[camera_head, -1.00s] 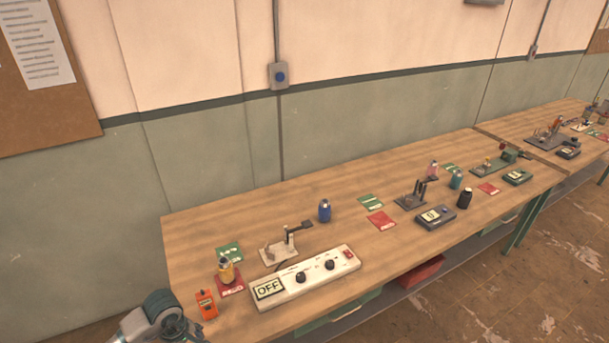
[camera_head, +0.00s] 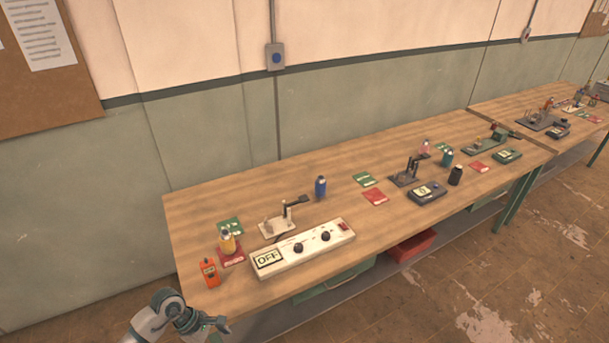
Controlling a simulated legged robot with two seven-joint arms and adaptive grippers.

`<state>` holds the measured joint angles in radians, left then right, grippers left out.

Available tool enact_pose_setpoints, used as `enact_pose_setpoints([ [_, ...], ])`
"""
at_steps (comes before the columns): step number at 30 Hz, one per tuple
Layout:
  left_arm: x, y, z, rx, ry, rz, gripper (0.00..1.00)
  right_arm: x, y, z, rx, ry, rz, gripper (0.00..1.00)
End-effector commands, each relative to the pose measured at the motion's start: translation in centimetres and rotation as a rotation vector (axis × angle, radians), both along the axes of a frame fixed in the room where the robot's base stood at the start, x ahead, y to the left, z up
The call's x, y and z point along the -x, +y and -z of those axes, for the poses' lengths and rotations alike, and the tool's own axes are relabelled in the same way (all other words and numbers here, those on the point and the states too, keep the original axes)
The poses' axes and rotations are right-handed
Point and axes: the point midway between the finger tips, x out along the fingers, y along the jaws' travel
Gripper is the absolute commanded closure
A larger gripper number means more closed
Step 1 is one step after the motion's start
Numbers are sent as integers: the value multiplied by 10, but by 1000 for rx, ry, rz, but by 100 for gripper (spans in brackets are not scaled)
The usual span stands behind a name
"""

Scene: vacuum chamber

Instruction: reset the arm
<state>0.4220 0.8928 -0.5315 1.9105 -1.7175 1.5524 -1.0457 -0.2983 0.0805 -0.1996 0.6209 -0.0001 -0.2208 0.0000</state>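My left arm comes in at the bottom left, in front of the bench's near left corner. Its end, with the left gripper (camera_head: 212,322), is small and dark against the floor and bench edge. I cannot tell whether its fingers are open or shut, and no held object shows. It is apart from the items on the bench top. My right arm and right gripper are not in view.
A long wooden bench (camera_head: 215,195) runs along the wall. Near its left end are an orange device (camera_head: 209,272), a yellow bottle (camera_head: 227,241), a white control box (camera_head: 303,250) reading OFF and a blue bottle (camera_head: 320,187). Open floor (camera_head: 420,305) lies in front.

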Motion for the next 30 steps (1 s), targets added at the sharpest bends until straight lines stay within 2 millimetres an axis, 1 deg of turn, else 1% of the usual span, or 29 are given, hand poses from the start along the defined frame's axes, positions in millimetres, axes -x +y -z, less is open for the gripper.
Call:
enact_pose_setpoints([
  [1,-2,-15,8,87,49,-71,14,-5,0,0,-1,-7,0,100],
  [3,-8,-38,17,237,134,-207,14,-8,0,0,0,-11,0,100],
  [5,-18,-57,26,380,227,-355,14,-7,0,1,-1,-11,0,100],
  [6,-27,-68,32,482,303,-474,14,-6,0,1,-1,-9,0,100],
  [8,-44,-79,46,649,441,-690,14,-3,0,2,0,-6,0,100],
  [9,-58,-81,61,767,556,-871,14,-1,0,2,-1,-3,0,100],
  [10,-68,-79,77,860,655,-1027,14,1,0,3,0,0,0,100],
  [11,-77,-73,97,946,754,-1191,14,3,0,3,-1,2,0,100],
  [12,-85,-62,122,1033,865,-1378,14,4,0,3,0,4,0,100],
  [14,-88,-44,158,1126,995,-1610,14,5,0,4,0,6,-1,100],
  [15,-85,-33,182,1171,1070,-1748,14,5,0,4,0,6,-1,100],
  [17,-76,-18,218,1224,1168,-1940,14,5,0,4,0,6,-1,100],
  [18,-66,-8,243,1250,1227,-2066,14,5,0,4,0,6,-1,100],
  [19,-57,-2,261,1266,1270,-2158,14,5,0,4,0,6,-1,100],
  [20,-47,5,278,1281,1310,-2249,14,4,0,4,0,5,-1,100],
  [21,-32,12,302,1296,1359,-2373,14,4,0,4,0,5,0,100],
  [22,-18,17,320,1303,1396,-2464,14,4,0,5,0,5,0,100],
  [23,-4,22,337,-1255,-1369,2452,14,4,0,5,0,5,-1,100],
  [24,17,27,359,-1168,-1307,2387,14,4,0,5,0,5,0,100],
  [26,51,32,390,-1046,-1213,2289,14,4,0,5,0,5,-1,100],
  [27,75,35,409,-970,-1151,2228,14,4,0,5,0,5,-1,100],
  [29,114,36,435,-861,-1061,2136,14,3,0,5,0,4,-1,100],
  [30,140,36,450,-793,-1001,2075,14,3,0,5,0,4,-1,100],
])
